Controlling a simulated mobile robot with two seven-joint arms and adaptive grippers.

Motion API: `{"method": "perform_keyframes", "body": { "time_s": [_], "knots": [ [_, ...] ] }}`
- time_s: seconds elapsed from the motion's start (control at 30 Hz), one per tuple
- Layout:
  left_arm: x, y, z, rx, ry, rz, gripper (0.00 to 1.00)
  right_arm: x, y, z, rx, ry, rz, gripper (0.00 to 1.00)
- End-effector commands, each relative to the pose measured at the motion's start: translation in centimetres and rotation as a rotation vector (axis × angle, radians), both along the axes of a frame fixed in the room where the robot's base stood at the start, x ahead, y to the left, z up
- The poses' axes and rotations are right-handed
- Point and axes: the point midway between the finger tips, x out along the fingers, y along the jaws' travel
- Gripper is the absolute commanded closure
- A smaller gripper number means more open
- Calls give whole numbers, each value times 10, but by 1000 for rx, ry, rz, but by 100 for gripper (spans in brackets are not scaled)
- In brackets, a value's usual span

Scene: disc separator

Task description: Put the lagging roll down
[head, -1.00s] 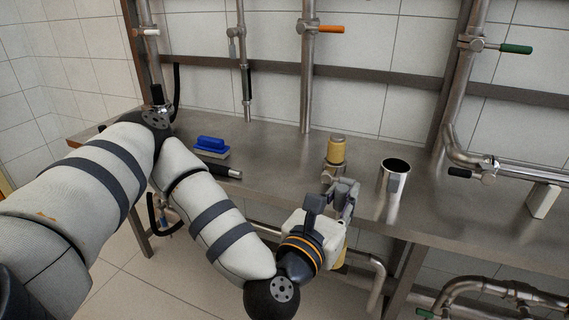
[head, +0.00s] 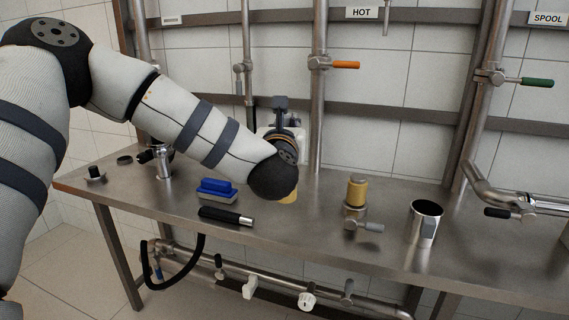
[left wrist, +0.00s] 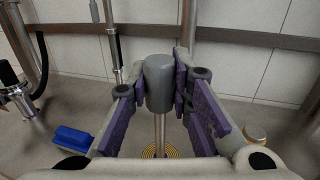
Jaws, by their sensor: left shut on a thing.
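The lagging roll appears to be the yellow coiled piece (left wrist: 160,151) low between the fingers in the left wrist view. A thin metal rod rises from it to a grey cylindrical grip (left wrist: 158,82). My left gripper (left wrist: 162,100) is shut on that grip, with purple pads on both sides. In the head view only a small yellow part of the roll (head: 288,198) shows below my black wrist joint, over the back of the steel bench (head: 300,228). Whether it touches the bench is hidden. My right gripper is out of view.
A blue brush (head: 216,188) and a black-handled tool (head: 226,216) lie to the left. A yellow-topped fitting (head: 357,192) and a metal cup (head: 424,222) stand to the right. Vertical pipes, one with an orange lever (head: 345,65), run behind. Bench between tool and fitting looks clear.

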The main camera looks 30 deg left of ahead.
Motion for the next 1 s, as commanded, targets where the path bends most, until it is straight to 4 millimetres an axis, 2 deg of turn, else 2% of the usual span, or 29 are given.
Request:
{"method": "perform_keyframes", "body": {
  "time_s": [0.03,0.13,0.27,0.47,0.83,0.87,0.9,0.93,1.0],
  "knots": [
    [8,6,-19,3,12,2,100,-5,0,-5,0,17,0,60],
    [17,13,-32,2,8,-1,100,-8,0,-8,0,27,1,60],
    [23,18,-39,1,3,-1,100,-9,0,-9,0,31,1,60],
    [27,21,-75,2,8,-3,100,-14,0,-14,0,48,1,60],
    [26,22,-79,0,1,-2,100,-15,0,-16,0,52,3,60],
    [26,22,-78,0,1,-2,76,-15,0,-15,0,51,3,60],
    [26,22,-78,0,1,-2,67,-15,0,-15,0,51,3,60],
    [26,22,-78,0,1,-2,60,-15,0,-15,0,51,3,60],
    [26,22,-77,0,1,-2,60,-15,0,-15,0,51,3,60]
  ]
}}
